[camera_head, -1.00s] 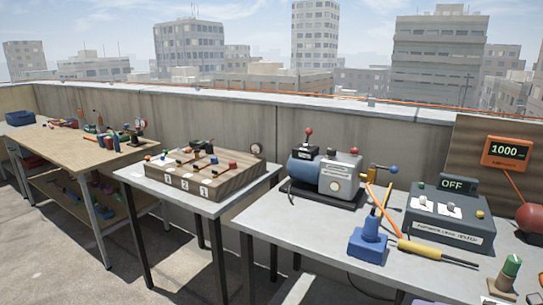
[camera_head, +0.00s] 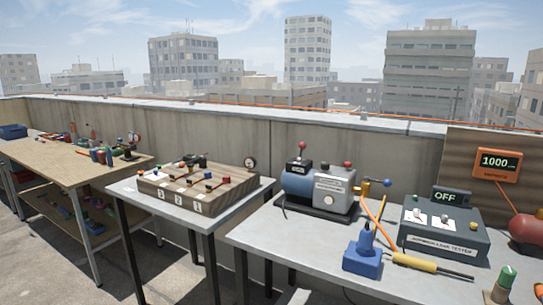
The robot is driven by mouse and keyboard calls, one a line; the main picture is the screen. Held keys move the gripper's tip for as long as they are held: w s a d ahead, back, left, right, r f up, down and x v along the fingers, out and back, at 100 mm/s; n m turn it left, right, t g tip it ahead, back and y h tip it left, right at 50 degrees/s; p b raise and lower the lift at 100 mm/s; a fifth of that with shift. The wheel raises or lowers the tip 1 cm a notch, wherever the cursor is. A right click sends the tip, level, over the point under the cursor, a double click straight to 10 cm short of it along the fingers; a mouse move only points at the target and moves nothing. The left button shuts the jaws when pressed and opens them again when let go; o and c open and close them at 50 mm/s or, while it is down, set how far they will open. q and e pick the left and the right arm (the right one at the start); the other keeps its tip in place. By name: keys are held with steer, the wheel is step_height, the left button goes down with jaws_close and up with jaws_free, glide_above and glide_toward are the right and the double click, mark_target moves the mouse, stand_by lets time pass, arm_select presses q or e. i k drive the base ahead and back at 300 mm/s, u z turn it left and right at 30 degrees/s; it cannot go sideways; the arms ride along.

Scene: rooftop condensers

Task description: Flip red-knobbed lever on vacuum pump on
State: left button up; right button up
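The vacuum pump (camera_head: 320,193) stands on the grey table at right of centre. It has a blue cylinder body at its left and a grey box with a label at its right. The red-knobbed lever (camera_head: 302,148) stands up from the dark box on top of the blue body, its knob at the top. Another red knob sits on top of the grey box, and a blue-ended handle sticks out to the right. Neither of my grippers shows in the head view.
The grey table (camera_head: 290,239) also holds a blue stand (camera_head: 364,257), a yellow-handled tool (camera_head: 420,262) and a leak tester (camera_head: 445,228) reading OFF. An orange display (camera_head: 496,163) reads 1000. A smaller table with a wooden manifold (camera_head: 199,186) stands left, with a gap between the tables.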

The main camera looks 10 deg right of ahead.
mark_target(302, 145)
steer(key=k, duration=1.35)
steer(key=u, duration=0.45)
steer(key=i, duration=0.6)
steer(key=u, duration=1.05)
steer(key=i, duration=1.85)
steer(key=z, duration=1.05)
steer(key=i, duration=0.95)
steer(key=z, duration=1.1)
